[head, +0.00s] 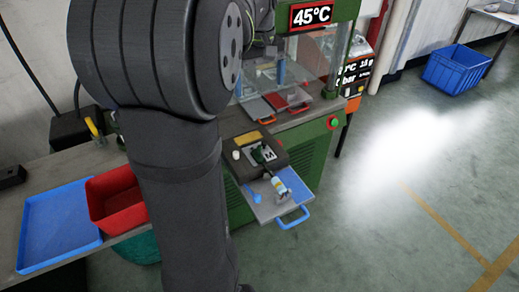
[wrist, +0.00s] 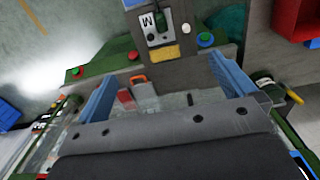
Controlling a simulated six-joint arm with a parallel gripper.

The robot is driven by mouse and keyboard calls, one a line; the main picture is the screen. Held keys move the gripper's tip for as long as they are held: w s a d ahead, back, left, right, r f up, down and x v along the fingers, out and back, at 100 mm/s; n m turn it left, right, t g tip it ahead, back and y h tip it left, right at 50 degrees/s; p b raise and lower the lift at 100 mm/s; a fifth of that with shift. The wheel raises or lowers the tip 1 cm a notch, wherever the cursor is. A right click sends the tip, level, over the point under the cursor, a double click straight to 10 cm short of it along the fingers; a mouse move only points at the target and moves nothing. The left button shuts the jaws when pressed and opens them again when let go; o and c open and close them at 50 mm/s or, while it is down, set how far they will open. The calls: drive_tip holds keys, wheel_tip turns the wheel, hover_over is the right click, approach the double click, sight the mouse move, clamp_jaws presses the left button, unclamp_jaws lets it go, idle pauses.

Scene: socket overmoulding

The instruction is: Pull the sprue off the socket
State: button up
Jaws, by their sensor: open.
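A dark mould block (head: 268,165) with a pale marked plate sits on the machine's front ledge. A small dark green piece (head: 257,156) lies on it, likely the socket; it also shows at the top of the wrist view (wrist: 152,37). I cannot tell a sprue apart from it at this size. My gripper (wrist: 167,87) is open and empty, its two blue fingers wide apart in the wrist view. It is away from the mould block, over the machine bed. In the head view my arm hides part of the gripper.
A pull-out tray with a blue handle (head: 294,218) holds a small bottle (head: 279,184) and a blue tool (head: 251,193). A red bin (head: 117,202) and a blue tray (head: 57,226) stand at left. Red and orange-handled plates (head: 298,107) lie on the machine bed.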

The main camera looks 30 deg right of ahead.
sight(259, 146)
drive_tip(key=shift+r, duration=0.45)
drive_tip(key=shift+f, duration=0.15)
drive_tip(key=c, duration=1.3)
wheel_tip(259, 146, down, 8)
drive_tip(key=m, duration=0.9)
wheel_tip(259, 146, down, 17)
drive_tip(key=shift+f, duration=0.1)
clamp_jaws()
drive_tip(key=c, duration=0.8)
unclamp_jaws()
drive_tip(key=shift+c, duration=0.2)
